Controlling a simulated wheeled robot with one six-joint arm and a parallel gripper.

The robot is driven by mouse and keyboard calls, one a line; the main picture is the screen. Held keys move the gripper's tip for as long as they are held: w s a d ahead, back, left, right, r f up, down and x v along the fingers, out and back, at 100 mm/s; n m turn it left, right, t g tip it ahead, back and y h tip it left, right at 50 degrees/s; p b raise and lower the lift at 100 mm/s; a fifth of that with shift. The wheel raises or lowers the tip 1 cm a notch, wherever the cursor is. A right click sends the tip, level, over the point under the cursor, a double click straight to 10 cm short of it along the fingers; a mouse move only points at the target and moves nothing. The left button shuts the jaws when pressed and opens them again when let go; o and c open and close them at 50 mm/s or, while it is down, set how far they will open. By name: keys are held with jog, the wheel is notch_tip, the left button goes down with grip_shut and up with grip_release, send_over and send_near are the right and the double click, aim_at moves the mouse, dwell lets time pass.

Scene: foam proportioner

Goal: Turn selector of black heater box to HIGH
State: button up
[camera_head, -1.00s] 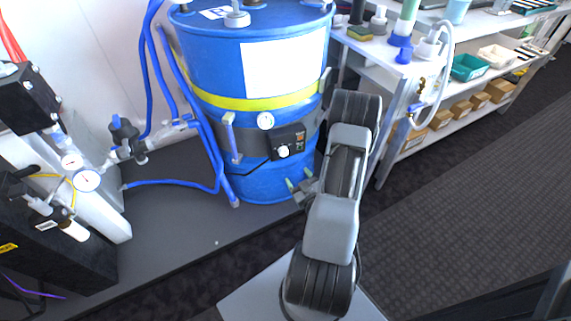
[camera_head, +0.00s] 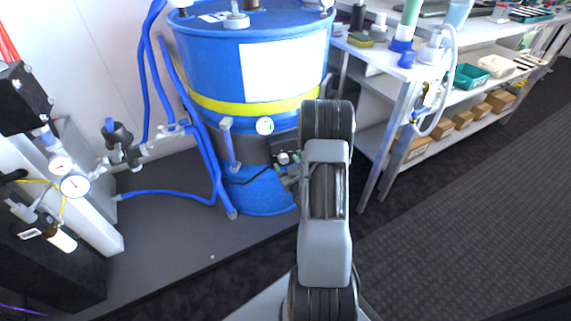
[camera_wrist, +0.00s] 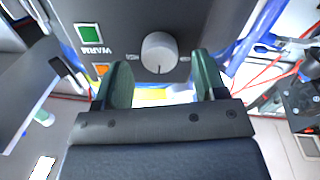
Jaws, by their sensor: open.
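The black heater box (camera_head: 284,146) is strapped to the front of the blue drum (camera_head: 262,190), partly hidden behind my arm. In the wrist view its dark face (camera_wrist: 190,22) fills the top middle. The round grey selector knob (camera_wrist: 159,52) sits there, with a green square and the word WARM to its left and an orange square below that. The knob also shows in the head view (camera_head: 283,158). My gripper (camera_wrist: 162,68) is open. Its two green fingers stand apart, one toward each side of the knob. Contact with the knob cannot be told.
A yellow band (camera_head: 235,106) and a small round gauge (camera_head: 265,126) are on the drum. Blue hoses (camera_head: 165,194) and valves stand left of it. A shelf unit (camera_head: 385,95) with bins is close on the right. Dark carpet (camera_head: 450,220) is clear.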

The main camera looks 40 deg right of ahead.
jog(key=shift+x, duration=0.8)
jog(key=shift+c, duration=0.2)
jog(key=c, duration=0.9)
